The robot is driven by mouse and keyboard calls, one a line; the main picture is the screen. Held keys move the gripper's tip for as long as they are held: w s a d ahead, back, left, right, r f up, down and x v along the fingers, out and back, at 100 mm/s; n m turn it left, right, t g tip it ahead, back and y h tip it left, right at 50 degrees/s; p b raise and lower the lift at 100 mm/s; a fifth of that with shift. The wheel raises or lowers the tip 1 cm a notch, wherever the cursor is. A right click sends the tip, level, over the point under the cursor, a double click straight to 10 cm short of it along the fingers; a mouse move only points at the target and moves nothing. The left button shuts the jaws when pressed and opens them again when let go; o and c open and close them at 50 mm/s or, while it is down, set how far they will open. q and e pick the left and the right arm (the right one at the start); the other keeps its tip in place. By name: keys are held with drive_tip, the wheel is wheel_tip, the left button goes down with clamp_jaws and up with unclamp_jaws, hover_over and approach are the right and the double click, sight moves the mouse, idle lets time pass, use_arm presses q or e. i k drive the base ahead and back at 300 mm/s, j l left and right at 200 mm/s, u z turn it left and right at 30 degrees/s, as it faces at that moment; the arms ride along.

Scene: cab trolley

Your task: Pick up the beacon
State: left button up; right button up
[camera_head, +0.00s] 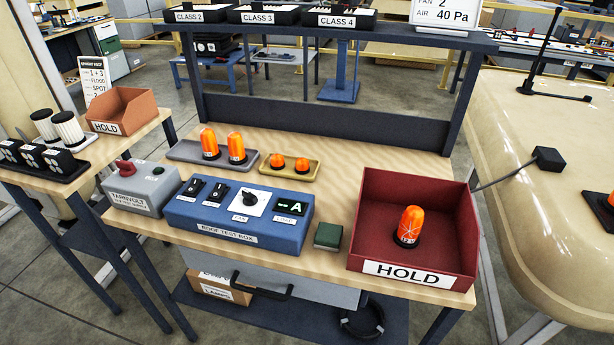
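Several orange beacons are in view. Two tall ones, a left beacon (209,142) and a right beacon (236,147), stand upright on a grey tray (183,152) at the back of the wooden workbench. Another tall orange beacon (410,225) with a black base stands in the red HOLD bin (372,200) at the bench's right; pale lines like cracks show on its dome. Two short orange domes, one left (277,161) and one right (302,164), sit on a tan tray (289,175). Neither of my grippers is in view.
A blue roof test box (239,213) with switches, a knob and a display reading A fills the bench's front left. A grey box (140,190) is left of it, a small green block (328,236) right. A shelf (330,35) overhangs the back. A cream cab roof (550,180) stands right.

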sight(209, 139)
drive_tip(key=j+z, duration=0.25)
drive_tip(key=j, duration=0.3)
drive_tip(key=j+z, duration=0.25)
drive_tip(key=j, duration=0.25)
drive_tip(key=k+j+z, duration=0.1)
drive_tip(key=j+z, duration=0.15)
drive_tip(key=j, duration=0.3)
drive_tip(key=k+j+z, duration=0.1)
drive_tip(key=j+z, duration=0.15)
drive_tip(key=j, duration=0.25)
